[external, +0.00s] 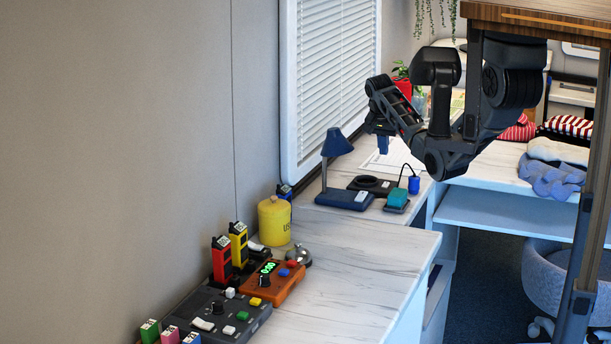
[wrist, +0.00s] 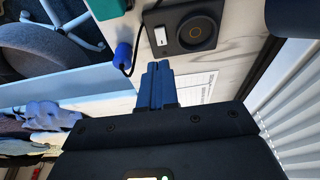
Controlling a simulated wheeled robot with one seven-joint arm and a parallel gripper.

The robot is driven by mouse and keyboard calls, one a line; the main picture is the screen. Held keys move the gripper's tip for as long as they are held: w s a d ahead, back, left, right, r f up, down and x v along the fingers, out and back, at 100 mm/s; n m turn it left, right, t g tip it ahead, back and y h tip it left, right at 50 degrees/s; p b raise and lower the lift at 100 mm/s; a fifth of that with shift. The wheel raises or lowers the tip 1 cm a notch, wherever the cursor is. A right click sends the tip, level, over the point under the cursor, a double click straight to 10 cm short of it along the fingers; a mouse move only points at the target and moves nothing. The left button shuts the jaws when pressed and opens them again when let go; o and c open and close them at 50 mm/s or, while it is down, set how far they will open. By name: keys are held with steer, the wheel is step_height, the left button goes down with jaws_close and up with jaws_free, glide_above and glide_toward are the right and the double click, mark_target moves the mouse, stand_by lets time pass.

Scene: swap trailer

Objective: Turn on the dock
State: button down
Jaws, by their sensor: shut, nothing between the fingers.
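A black dock (external: 373,186) with a round recessed ring lies on the white marble counter in the external view. In the wrist view the dock (wrist: 204,44) shows near the top, with a white rocker switch (wrist: 160,36) at its left end. I cannot tell the switch's position. My gripper (external: 383,147) has blue fingers and points down above the counter, just behind the dock in the external view. In the wrist view my gripper (wrist: 157,66) is shut and empty, its tips a little short of the switch in the picture. They look apart from the dock.
A blue lamp (external: 337,143) stands left of the dock. A teal device (external: 397,197) and a blue cylinder (external: 414,185) on a black cable are at its right. Nearer are a yellow canister (external: 274,222) and button boxes. Window blinds (external: 335,75) flank the counter.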

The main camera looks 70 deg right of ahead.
mark_target(386, 184)
steer(key=shift+v, duration=1)
steer(key=shift+f+b, duration=0.1)
steer(key=shift+b, duration=0.25)
steer(key=b, duration=0.2)
steer(key=d+b, duration=0.1)
steer(key=b, duration=0.2)
steer(key=shift+d+r+h, duration=0.1)
steer(key=shift+r+h, duration=0.2)
steer(key=shift+h, duration=0.1)
steer(key=x, duration=1.4)
steer(key=shift+a+f, duration=0.15)
steer(key=shift+a, duration=0.25)
